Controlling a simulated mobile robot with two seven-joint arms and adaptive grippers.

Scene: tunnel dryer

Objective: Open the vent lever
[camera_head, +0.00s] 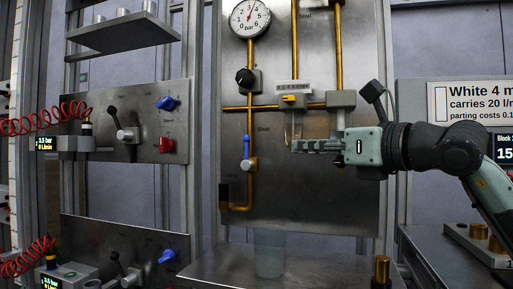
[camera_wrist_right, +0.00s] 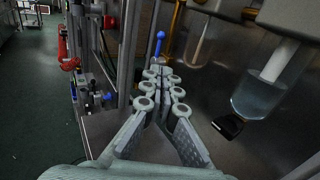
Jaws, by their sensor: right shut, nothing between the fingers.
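A blue lever (camera_head: 246,148) stands upright on a brass pipe fitting on the central grey panel; a small label near it seems to read "Shut". I cannot read a label naming any lever as the vent. My right gripper (camera_head: 296,146) comes in from the right, its fingers pointing left, to the right of the blue lever with a gap between. In the right wrist view the fingers (camera_wrist_right: 158,68) are shut and empty, and a blue-tipped lever (camera_wrist_right: 160,37) shows beyond the tips. A small yellow handle (camera_head: 290,98) sits above the gripper. My left gripper is not in view.
A pressure gauge (camera_head: 250,18) and black knob (camera_head: 244,77) are on the same panel. A clear bowl (camera_wrist_right: 262,95) hangs near my right fingers. The left panel (camera_head: 97,143) carries a black lever (camera_head: 113,117), a blue knob (camera_head: 166,103) and a red knob (camera_head: 167,145). A shelf (camera_head: 225,267) juts out below.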

